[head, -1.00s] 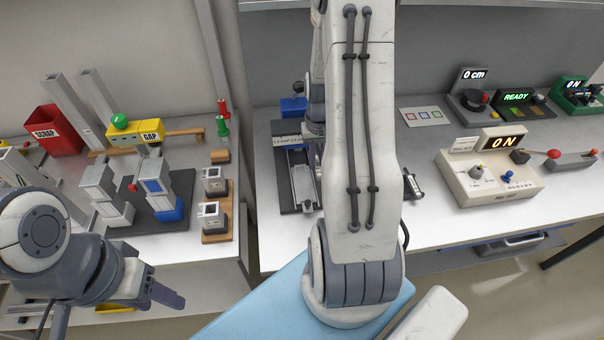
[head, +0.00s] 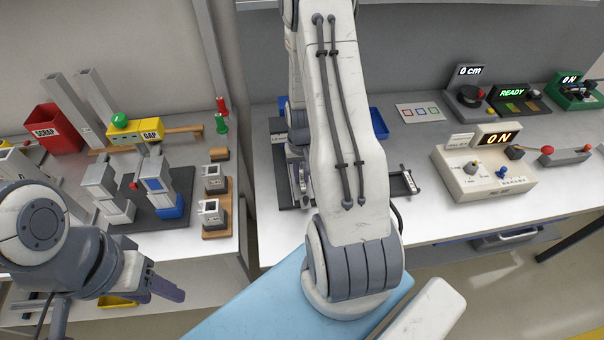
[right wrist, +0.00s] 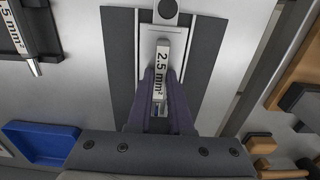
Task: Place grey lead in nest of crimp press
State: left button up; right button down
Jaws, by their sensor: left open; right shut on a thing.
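In the right wrist view, my right gripper (right wrist: 162,82) has its dark fingers on both sides of a light grey piece labelled 2.5 mm² (right wrist: 161,62) and is shut on it. This piece lies over a pale channel on a dark base plate (right wrist: 119,50), which looks like the crimp press. In the head view my right arm hides most of this press, and part of its base (head: 279,128) shows. My left gripper (head: 165,290) is open and empty at the lower left, in front of the left bench.
A blue tray (head: 378,124) is behind. The left bench holds a red scrap bin (head: 54,130). A beige control box (head: 484,170) stands right.

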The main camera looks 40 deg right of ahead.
aim_at(302, 179)
jog(key=c, duration=0.8)
grip_release()
jog(key=shift+f, duration=0.1)
jog(key=shift+r, duration=0.55)
notch_tip(302, 179, up, 11)
jog(key=b, duration=0.2)
jog(key=s+a+r+n, duration=0.1)
jog(key=a+r+n, duration=0.2)
jog(key=a, duration=0.6)
jog(key=a+r+n, duration=0.3)
jog(key=a, duration=0.6)
jog(key=s+a+r+n, duration=0.1)
jog(key=s+a+n, duration=0.1)
jog(key=s+a, duration=0.2)
jog(key=s+a+r+n, duration=0.1)
jog(key=s+a+n, duration=0.2)
jog(key=s, duration=0.3)
jog(key=s+a+r+n+y, duration=0.1)
jog(key=s+a+n, duration=0.1)
jog(key=s+a, duration=0.3)
jog(key=shift+s+a+r+n, duration=0.15)
jog(key=shift+a+r+n, duration=0.1)
jog(key=shift+a+n, duration=0.15)
